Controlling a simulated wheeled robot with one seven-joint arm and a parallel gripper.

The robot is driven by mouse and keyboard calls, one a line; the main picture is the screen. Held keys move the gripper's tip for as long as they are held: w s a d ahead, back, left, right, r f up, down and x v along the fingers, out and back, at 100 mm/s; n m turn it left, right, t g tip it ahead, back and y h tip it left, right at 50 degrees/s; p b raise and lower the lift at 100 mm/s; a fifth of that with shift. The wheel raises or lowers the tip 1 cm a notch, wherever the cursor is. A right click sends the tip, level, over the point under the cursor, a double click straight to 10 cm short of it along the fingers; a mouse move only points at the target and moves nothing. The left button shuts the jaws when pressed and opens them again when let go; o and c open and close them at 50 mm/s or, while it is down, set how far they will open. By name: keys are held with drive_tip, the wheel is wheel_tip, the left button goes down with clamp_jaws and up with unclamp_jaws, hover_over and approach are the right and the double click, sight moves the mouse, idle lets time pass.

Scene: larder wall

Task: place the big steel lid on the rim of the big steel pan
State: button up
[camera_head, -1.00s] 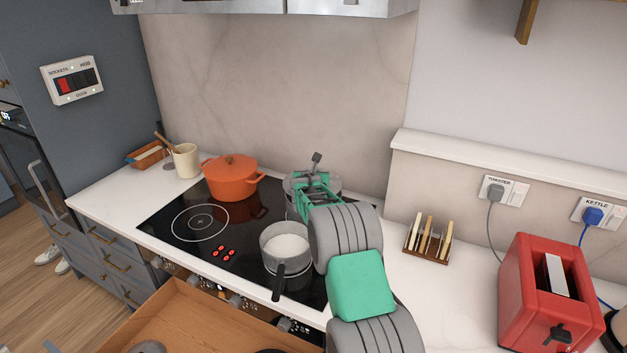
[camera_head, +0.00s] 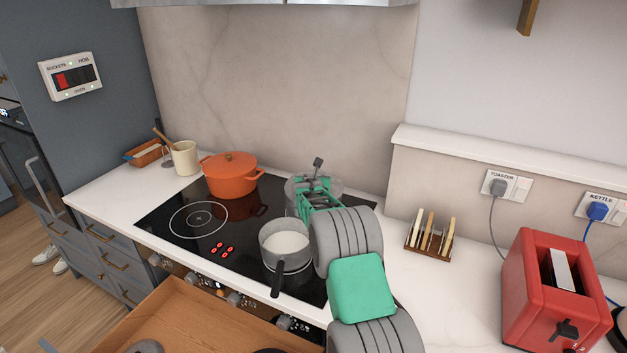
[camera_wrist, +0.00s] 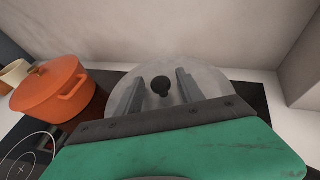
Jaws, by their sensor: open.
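The big steel lid (camera_wrist: 159,68) is a round grey disc with a dark knob (camera_wrist: 161,86) in the wrist view. In the head view, the lid (camera_head: 297,183) appears to lie over the big steel pan (camera_head: 291,202) on the back right of the hob. My gripper largely covers the pan, and I cannot tell whether the lid sits evenly on its rim. My gripper (camera_head: 312,188) is open above the lid. In the wrist view its two fingers (camera_wrist: 161,82) stand apart on either side of the knob, with visible gaps.
An orange pot (camera_head: 230,176) stands left of the pan, and a small saucepan (camera_head: 285,246) with white contents stands in front. A toast rack (camera_head: 429,238) and red toaster (camera_head: 556,292) are on the right. An open wooden drawer (camera_head: 190,316) juts out below.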

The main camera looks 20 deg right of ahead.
drive_tip(key=shift+s+f, duration=0.1)
drive_tip(key=s+a+r+m+g+y+b, duration=0.1)
drive_tip(key=s+a+r+m, duration=0.15)
drive_tip(key=s, duration=0.45)
drive_tip(key=s+a+r+m+b, duration=0.1)
drive_tip(key=s+a+r+m, duration=0.2)
drive_tip(key=s, duration=0.4)
drive_tip(key=s+a+r+m+g+y+b, duration=0.1)
drive_tip(key=s+a+r+m, duration=0.2)
drive_tip(key=s, duration=0.4)
drive_tip(key=s+a+f+m+g+y, duration=0.1)
drive_tip(key=s+a+f+m+g, duration=0.1)
drive_tip(key=s+m, duration=0.5)
drive_tip(key=s+a+f+m+g+y, duration=0.1)
drive_tip(key=s+a+m, duration=0.3)
drive_tip(key=s+m, duration=0.4)
drive_tip(key=s+a+f+m+g+y, duration=0.1)
drive_tip(key=s+a+f+m+g, duration=0.1)
drive_tip(key=s+m, duration=0.6)
drive_tip(key=s+a+g, duration=0.1)
drive_tip(key=s, duration=0.6)
drive_tip(key=shift+s+a+f+g, duration=0.15)
drive_tip(key=shift+s+f+g, duration=0.15)
drive_tip(key=shift+s, duration=0.1)
drive_tip(key=shift+c, duration=0.3)
